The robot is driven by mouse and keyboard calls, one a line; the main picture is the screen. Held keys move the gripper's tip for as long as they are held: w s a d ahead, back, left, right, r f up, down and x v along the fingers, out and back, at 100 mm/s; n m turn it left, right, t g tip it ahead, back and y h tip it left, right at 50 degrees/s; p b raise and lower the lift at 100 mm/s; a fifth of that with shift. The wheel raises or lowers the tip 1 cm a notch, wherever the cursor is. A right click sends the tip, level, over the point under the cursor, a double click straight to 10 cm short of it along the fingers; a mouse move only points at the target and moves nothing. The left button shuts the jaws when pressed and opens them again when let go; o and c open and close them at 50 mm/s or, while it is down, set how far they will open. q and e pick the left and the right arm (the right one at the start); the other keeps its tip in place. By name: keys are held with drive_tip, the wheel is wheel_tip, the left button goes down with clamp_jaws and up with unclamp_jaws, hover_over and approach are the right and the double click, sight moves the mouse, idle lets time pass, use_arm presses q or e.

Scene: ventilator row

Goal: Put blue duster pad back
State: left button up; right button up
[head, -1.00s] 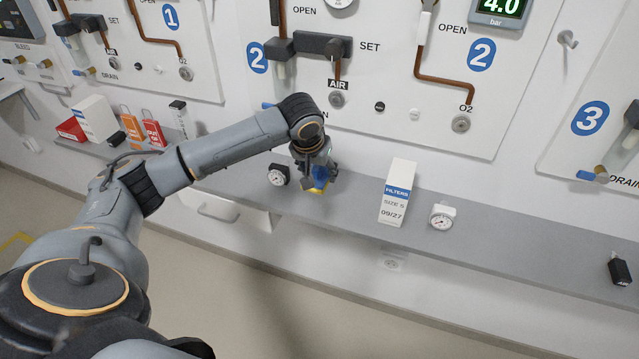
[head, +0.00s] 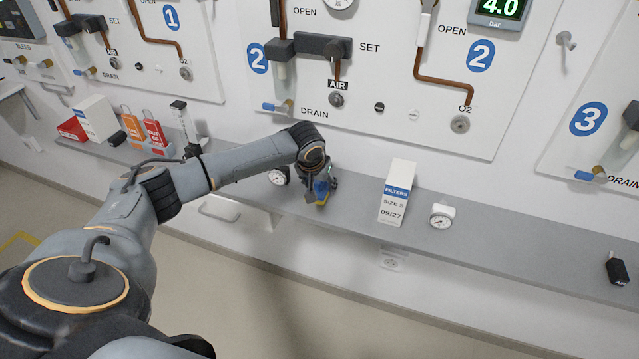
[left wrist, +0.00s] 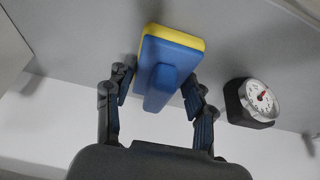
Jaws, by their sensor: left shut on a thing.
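The blue duster pad (left wrist: 180,45) has a blue body and handle with a yellow layer along one face. In the left wrist view its handle is between the two fingers of my left gripper (left wrist: 158,100), which is shut on it. In the head view, my left gripper (head: 317,184) points down over the grey shelf, between the black gauge and the filter box. The pad (head: 322,192) shows only as a small blue and yellow patch under it. I cannot tell whether the pad touches the shelf. My right gripper is out of view.
The grey shelf (head: 520,251) runs along the wall. Red and orange packs (head: 153,132) stand further left. Shelf right of the white gauge is mostly clear.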

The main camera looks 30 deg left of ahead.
use_arm(q)
drive_tip(key=o, duration=1.1)
drive_tip(key=shift+f, duration=0.1)
drive_tip(key=shift+o, duration=0.2)
drive_tip(key=v, duration=1.2)
